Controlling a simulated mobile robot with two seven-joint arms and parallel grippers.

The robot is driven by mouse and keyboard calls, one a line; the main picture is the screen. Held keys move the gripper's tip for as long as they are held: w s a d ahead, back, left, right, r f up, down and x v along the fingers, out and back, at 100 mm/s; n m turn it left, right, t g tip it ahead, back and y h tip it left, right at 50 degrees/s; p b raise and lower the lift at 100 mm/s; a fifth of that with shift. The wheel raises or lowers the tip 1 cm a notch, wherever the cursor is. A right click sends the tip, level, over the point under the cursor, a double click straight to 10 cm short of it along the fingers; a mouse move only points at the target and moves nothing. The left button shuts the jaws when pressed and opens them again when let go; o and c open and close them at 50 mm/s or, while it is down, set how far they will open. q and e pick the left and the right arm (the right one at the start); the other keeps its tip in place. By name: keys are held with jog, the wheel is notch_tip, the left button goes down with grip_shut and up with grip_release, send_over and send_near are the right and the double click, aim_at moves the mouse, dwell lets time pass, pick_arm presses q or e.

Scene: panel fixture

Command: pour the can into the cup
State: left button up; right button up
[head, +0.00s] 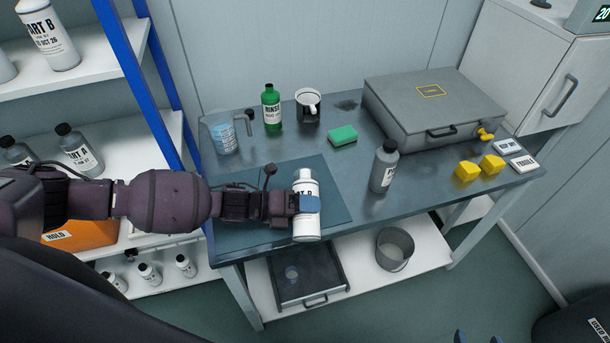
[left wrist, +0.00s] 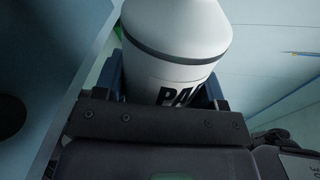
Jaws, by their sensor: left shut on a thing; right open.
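My left gripper (head: 308,203) is shut around the middle of a white bottle-shaped can (head: 306,225) with a dark band and black lettering. The can is roughly upright at the front edge of the workbench; whether its base touches anything is unclear. In the left wrist view the can (left wrist: 178,30) sits between the jaws (left wrist: 165,85), its label partly hidden. A clear measuring cup (head: 223,136) with a grey handle stands at the bench's back left. My right gripper (head: 478,337) shows only two separated fingertips at the bottom edge.
A green bottle (head: 271,108) stands between cup and mug. A green sponge (head: 342,136), grey bottle (head: 384,166), grey case (head: 432,105) and yellow blocks (head: 480,168) occupy the right of the bench. A blue mat (head: 335,205) lies under the left arm. A blue shelf post (head: 140,80) rises at left.

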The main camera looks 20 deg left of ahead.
pick_arm(q)
jog(key=shift+r, duration=0.25)
pick_arm(e)
jog(key=shift+w+r, duration=0.25)
jog(key=shift+r, duration=0.05)
pick_arm(q)
jog(key=shift+w+r+p, duration=0.1)
jog(key=shift+r+p, duration=0.05)
jog(key=shift+p, duration=0.15)
pick_arm(e)
jog(key=shift+w+r, duration=0.15)
jog(key=shift+w, duration=0.05)
pick_arm(q)
jog(key=shift+r+n, duration=0.1)
jog(key=shift+n, duration=0.2)
pick_arm(e)
jog(key=shift+s, duration=0.1)
jog(key=shift+s, duration=0.1)
pick_arm(q)
jog(key=shift+r, duration=0.15)
pick_arm(e)
jog(key=shift+s, duration=0.35)
pick_arm(q)
jog(key=shift+w+r+g+p, duration=0.1)
jog(key=shift+r+g+p, duration=0.2)
jog(key=shift+p, duration=0.2)
pick_arm(e)
jog(key=shift+w+r, duration=0.25)
jog(key=shift+r, duration=0.05)
